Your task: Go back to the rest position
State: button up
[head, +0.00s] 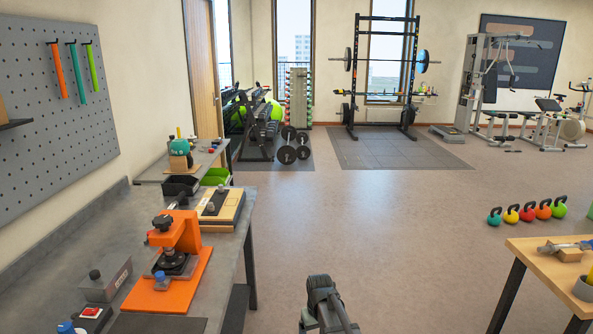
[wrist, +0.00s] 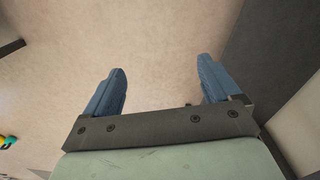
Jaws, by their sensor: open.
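My gripper shows in the wrist view (wrist: 162,92) with its two blue fingers spread wide apart. Nothing is between the fingers; only the pale floor shows beyond them. In the head view a part of my arm stands at the bottom middle, over the floor and to the right of the grey workbench (head: 228,255). The fingers themselves cannot be made out in the head view.
A wooden table (head: 535,253) stands at the right. Several kettlebells (head: 527,213) line the floor behind it. The floor between bench and table is clear.

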jog(key=s+d+f+m, duration=0.2)
jog(key=s+d+f, duration=0.25)
jog(key=s, duration=0.25)
jog(key=s+d+f+m, duration=0.1)
jog(key=s+d+f, duration=0.2)
jog(key=s+d, duration=0.4)
jog(key=s+f+g, duration=0.2)
jog(key=s+f, duration=0.4)
jog(key=s, duration=0.4)
jog(key=s+f+g, duration=0.2)
jog(key=s+f, duration=0.5)
jog(key=s, duration=0.3)
jog(key=s+a+f+g, duration=0.1)
jog(key=s+f+g, duration=0.1)
jog(key=s+f, duration=0.5)
jog(key=s, duration=0.3)
jog(key=shift+f+g, duration=0.2)
jog(key=shift+g, duration=0.2)
jog(key=shift+w, duration=0.1)
